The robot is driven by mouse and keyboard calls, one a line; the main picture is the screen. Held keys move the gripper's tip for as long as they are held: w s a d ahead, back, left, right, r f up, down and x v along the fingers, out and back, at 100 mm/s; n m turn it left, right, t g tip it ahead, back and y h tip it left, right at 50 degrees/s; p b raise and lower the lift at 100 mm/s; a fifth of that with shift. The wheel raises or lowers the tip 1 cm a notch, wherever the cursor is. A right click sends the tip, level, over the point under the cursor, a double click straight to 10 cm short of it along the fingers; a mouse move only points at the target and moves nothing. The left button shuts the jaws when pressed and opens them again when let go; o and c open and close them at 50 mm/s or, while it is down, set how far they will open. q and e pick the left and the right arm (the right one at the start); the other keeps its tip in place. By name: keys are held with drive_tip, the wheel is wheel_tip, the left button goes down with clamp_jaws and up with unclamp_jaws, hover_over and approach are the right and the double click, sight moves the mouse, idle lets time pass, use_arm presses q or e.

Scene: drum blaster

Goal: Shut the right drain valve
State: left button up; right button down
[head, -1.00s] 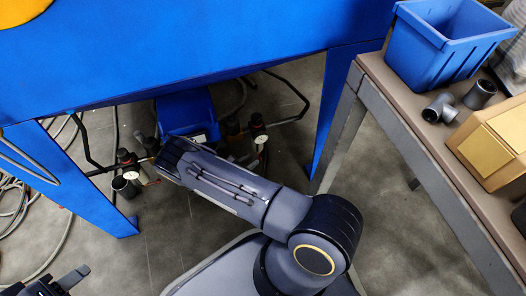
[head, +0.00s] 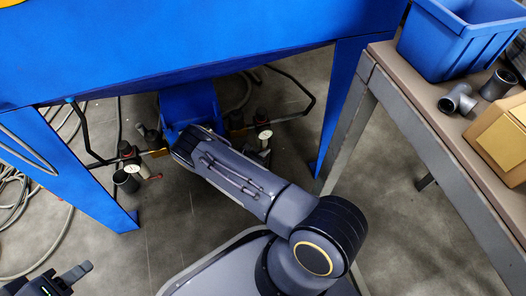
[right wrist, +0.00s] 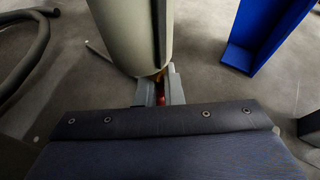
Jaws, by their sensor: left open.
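In the head view this gripper is hidden by my forearm. My left gripper (head: 66,279) is open and empty at the lower left.
A second filter unit with a gauge (head: 132,171) and red handle (head: 155,178) is at the left. Blue legs (head: 338,100) flank the space. A workbench (head: 385,52) with a blue bin (head: 455,45) and pipe fittings stands at the right. Hoses lie at the far left.

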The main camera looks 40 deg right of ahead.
idle(0.4)
drive_tip(key=shift+d+n+h, duration=0.1)
drive_tip(key=shift+n+h, duration=0.4)
drive_tip(key=shift+h, duration=0.5)
drive_tip(key=h, duration=0.1)
drive_tip(key=n+h, duration=0.1)
drive_tip(key=h, duration=0.1)
drive_tip(key=shift+s+d+n, duration=0.2)
drive_tip(key=shift+d+n, duration=0.1)
drive_tip(key=shift+r+h, duration=0.15)
drive_tip(key=shift+h, duration=0.25)
drive_tip(key=shift+n, duration=0.3)
drive_tip(key=c, duration=1.6)
unclamp_jaws()
drive_tip(key=shift+o, duration=0.2)
drive_tip(key=shift+a, duration=0.1)
